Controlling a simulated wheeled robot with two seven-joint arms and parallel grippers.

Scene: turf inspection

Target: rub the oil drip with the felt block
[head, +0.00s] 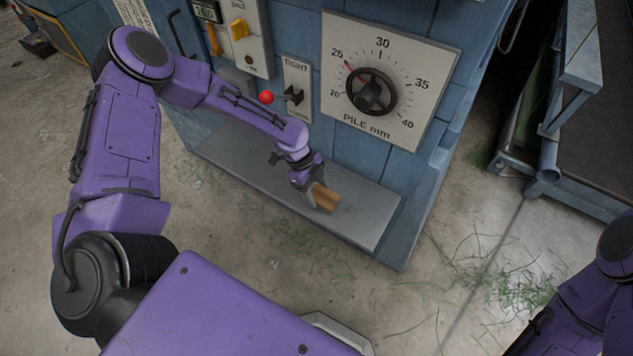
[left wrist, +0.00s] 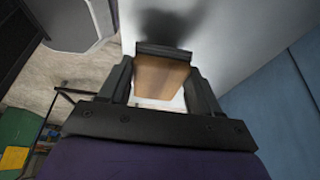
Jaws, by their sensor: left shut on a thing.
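My left gripper (head: 314,194) is shut on the felt block (head: 326,198), low over the grey ledge at the foot of the blue cabinet. The block shows tan-brown. In the left wrist view the felt block (left wrist: 160,76) sits between the two dark fingers, with a dark strip along its far end. A dark blurred patch lies on the pale surface beyond the block; I cannot tell whether it is the oil drip or a shadow. I cannot tell whether the block touches the ledge. My right gripper is out of view.
The grey ledge (head: 372,222) is bare right of the block. Above it are a pile dial (head: 372,92), a red-knobbed lever (head: 267,97) and a yellow switch (head: 239,29). A metal frame (head: 570,182) stands at the right. Grass clippings lie on the floor.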

